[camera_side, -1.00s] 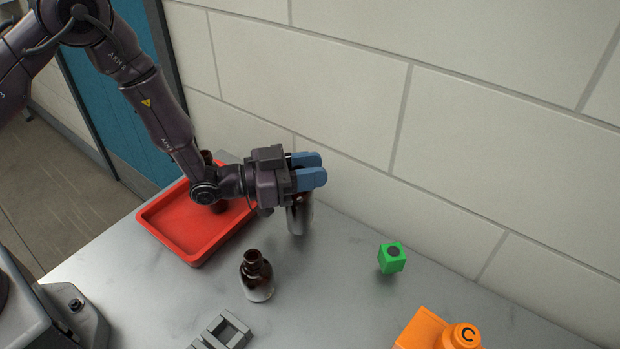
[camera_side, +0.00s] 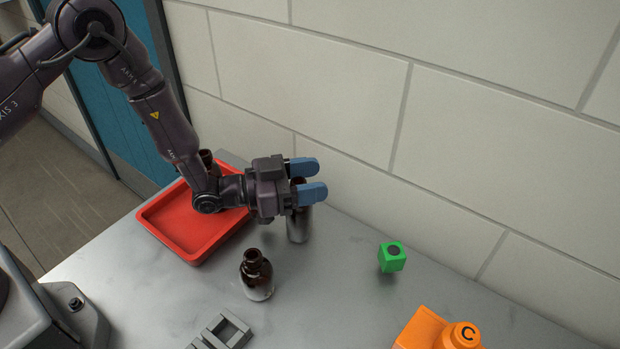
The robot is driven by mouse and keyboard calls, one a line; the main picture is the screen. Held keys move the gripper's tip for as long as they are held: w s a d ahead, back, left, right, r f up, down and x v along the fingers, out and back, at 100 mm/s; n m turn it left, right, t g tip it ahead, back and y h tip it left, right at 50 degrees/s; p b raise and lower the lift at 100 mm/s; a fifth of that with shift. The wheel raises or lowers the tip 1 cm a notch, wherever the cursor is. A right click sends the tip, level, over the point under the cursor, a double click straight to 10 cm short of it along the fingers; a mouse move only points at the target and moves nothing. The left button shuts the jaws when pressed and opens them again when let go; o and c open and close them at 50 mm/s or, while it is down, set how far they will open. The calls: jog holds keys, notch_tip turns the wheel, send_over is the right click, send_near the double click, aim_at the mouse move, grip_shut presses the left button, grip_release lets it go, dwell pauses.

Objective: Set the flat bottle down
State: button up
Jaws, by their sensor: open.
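My gripper (camera_side: 308,179) is open, its two blue fingers spread apart, one on the far side and one on the near side of a dark amber bottle. This bottle (camera_side: 299,225) stands upright on the grey table behind the gripper, its upper part partly hidden by the near finger. I cannot tell whether a finger touches it. A second amber bottle (camera_side: 257,276) with an open neck stands upright on the table nearer the camera. A third dark bottle (camera_side: 206,159) shows at the red tray, mostly hidden by my arm. Which is the flat one is unclear.
The red tray (camera_side: 168,217) lies at the left. A green block (camera_side: 392,257) and an orange object marked C (camera_side: 425,329) are at the right. A grey slotted piece (camera_side: 222,333) is at the front. A tiled wall bounds the back.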

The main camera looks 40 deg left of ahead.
aim_at(292, 182)
jog(key=shift+s+a+r, duration=0.35)
jog(key=shift+s+a, duration=0.15)
jog(key=shift+s, duration=0.05)
jog(key=shift+s+a+r, duration=0.3)
jog(key=shift+s+a, duration=0.2)
jog(key=shift+s, duration=0.05)
notch_tip(292, 182, up, 5)
jog(key=shift+r, duration=0.45)
jog(key=shift+w+a+r, duration=0.15)
jog(key=shift+r, duration=0.15)
jog(key=s+a+r+n+g+y, duration=0.2)
jog(key=s+a+r+n+y, duration=0.25)
jog(key=a+r+y, duration=0.7)
jog(key=s+a+r+n+g, duration=0.2)
jog(key=s+g, duration=0.1)
jog(key=s, duration=0.7)
jog(key=s+a+r+n+g, duration=0.2)
jog(key=s+r, duration=0.1)
jog(key=s, duration=0.8)
jog(key=shift+s+a+g, duration=0.25)
jog(key=shift+g, duration=0.15)
